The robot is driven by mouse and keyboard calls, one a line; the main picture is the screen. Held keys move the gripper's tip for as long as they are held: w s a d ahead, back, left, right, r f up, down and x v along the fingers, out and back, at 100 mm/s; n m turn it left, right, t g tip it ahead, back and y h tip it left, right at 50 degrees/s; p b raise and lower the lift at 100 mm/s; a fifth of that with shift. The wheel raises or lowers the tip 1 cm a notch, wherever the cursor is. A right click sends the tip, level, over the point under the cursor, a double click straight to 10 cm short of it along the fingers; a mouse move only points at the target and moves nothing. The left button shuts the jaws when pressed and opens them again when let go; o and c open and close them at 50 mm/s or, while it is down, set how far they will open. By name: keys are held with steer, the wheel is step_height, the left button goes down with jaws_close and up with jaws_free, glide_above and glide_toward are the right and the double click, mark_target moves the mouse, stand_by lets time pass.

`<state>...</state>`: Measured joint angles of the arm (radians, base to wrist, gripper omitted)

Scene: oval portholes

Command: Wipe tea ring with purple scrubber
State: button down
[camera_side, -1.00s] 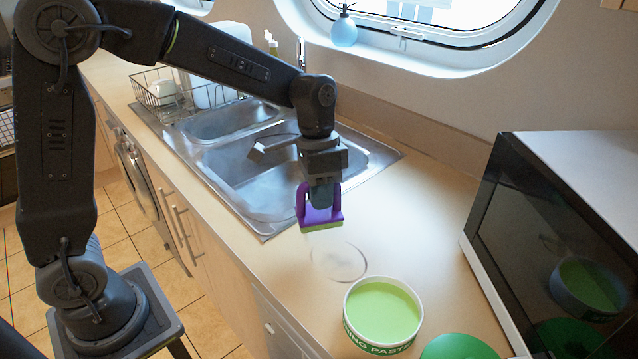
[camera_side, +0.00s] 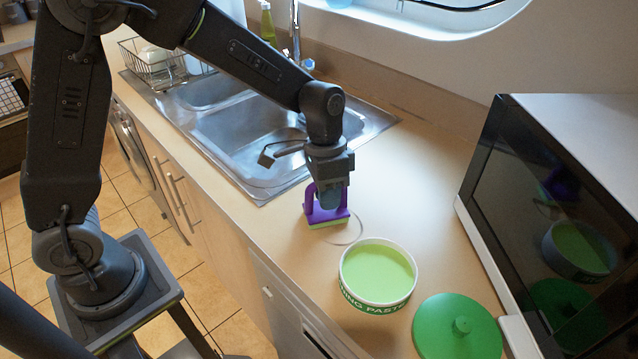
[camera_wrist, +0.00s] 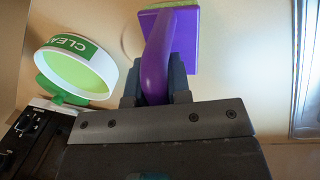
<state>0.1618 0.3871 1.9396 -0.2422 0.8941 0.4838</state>
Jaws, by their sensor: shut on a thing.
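The purple scrubber (camera_side: 311,216) has a looped handle and a green pad underneath. My gripper (camera_side: 328,200) is shut on its handle. The scrubber also shows in the wrist view (camera_wrist: 184,40), with the handle between the fingers (camera_wrist: 156,88). The tea ring (camera_side: 356,232) is a faint round mark on the counter; the scrubber covers its left part in the side view. A small arc of the ring (camera_wrist: 127,42) shows beside the scrubber in the wrist view. I cannot tell for sure whether the pad touches the counter.
An open tub of green paste (camera_side: 378,272) stands close in front of the ring, its green lid (camera_side: 458,330) beside it. A dark-fronted microwave (camera_side: 545,215) stands at the right. The sink (camera_side: 250,140) lies behind left. The counter (camera_side: 420,185) between ring and microwave is clear.

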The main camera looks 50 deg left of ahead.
steer(key=shift+d, duration=3.9)
steer(key=shift+a, duration=5.55)
steer(key=shift+w, duration=0.35)
steer(key=shift+d, duration=5.4)
steer(key=shift+a, duration=5.2)
steer(key=shift+a+r, duration=0.1)
steer(key=shift+a, duration=0.1)
step_height(320, 180, up, 8)
